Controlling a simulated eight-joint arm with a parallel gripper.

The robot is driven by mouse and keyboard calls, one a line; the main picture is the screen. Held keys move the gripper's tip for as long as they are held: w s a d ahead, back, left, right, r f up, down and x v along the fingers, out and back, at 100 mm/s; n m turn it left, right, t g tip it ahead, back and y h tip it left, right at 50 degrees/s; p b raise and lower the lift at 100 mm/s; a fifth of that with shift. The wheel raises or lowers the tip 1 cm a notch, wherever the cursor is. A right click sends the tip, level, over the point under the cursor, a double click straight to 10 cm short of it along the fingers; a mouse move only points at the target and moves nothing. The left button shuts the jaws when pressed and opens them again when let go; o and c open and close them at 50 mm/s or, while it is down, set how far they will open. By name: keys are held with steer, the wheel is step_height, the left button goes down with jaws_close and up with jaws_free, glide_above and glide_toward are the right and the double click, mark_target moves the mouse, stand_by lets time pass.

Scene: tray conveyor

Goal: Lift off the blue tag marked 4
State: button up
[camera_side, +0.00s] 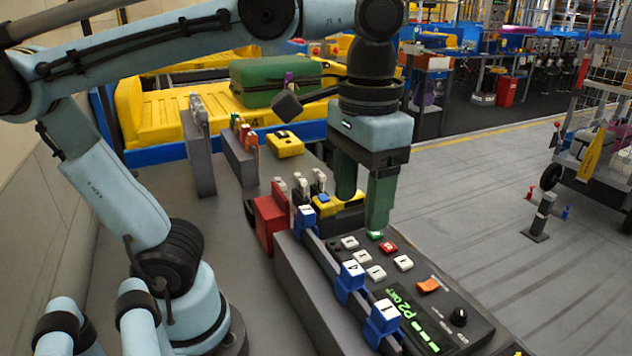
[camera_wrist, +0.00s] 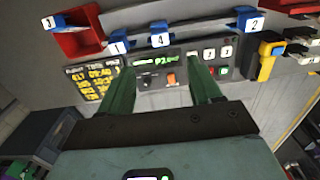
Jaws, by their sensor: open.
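The blue tag marked 4 (camera_side: 351,277) sits on the dark rail along the panel's left edge. It also shows in the wrist view (camera_wrist: 159,36), top centre, between the blue tag marked 1 (camera_wrist: 118,48) and the blue tag marked 2 (camera_wrist: 250,20). My gripper (camera_side: 361,212) has two green fingers, apart and with nothing seen between them. It is over the far end of the control panel (camera_side: 400,240), farther back than tag 4. In the wrist view the fingers (camera_wrist: 161,70) point toward the panel, with tag 4 beyond the gap.
The nearest rail tag (camera_side: 384,316) stands close to tag 4, and another blue tag (camera_side: 305,217) is at the rail's far end. A red box (camera_side: 268,222) is beside that end. A tag marked 3 (camera_wrist: 48,22) is by a red bin (camera_wrist: 80,38).

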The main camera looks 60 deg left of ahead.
mark_target(353, 267)
step_height(353, 267, down, 11)
steer(key=shift+s+f, duration=0.1)
steer(key=shift+f, duration=0.05)
stand_by(0.6)
jaws_close()
